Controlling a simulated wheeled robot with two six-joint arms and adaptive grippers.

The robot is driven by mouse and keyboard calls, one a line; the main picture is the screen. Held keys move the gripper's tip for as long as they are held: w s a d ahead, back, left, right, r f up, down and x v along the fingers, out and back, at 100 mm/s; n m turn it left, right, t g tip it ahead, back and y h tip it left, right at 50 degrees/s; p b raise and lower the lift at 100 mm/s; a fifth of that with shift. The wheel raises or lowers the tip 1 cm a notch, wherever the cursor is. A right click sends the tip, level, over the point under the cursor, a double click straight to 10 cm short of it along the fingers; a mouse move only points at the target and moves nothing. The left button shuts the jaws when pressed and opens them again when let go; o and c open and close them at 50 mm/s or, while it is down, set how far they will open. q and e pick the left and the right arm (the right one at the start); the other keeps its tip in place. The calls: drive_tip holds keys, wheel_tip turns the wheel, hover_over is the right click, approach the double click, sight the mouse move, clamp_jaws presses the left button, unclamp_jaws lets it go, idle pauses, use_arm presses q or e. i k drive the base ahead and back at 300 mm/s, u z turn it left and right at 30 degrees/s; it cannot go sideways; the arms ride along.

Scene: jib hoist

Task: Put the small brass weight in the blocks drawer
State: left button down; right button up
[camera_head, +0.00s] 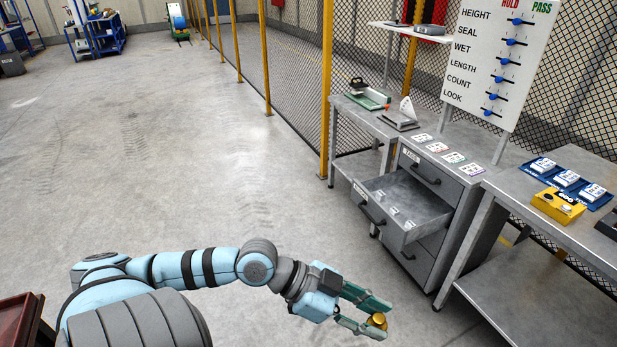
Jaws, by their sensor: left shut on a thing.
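The small brass weight (377,321) is gold-coloured and held between the fingertips of my left gripper (374,318). That gripper is shut on it, over the floor in front of the drawer cabinet (462,212). An open drawer (408,203) sticks out of the cabinet's upper part, up and to the right of the gripper, apart from it. Small pale items, perhaps labels or blocks, show at its inside front. Its label is too small to read, so I cannot tell if it is the blocks drawer. My right gripper is not in view.
A grey bench (489,228) with a yellow box (558,206) and blue trays (567,180) stands at the right. A smaller table (350,112) with a green-based device (368,95) stands behind the cabinet. A mesh fence (290,75) runs behind. Open floor (190,150) lies left.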

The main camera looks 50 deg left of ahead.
sight(418, 217)
drive_tip(key=u, duration=1.75)
drive_tip(key=i, duration=5.3)
drive_tip(key=z, duration=5.3)
drive_tip(key=i, duration=0.5)
drive_tip(key=z, duration=0.05)
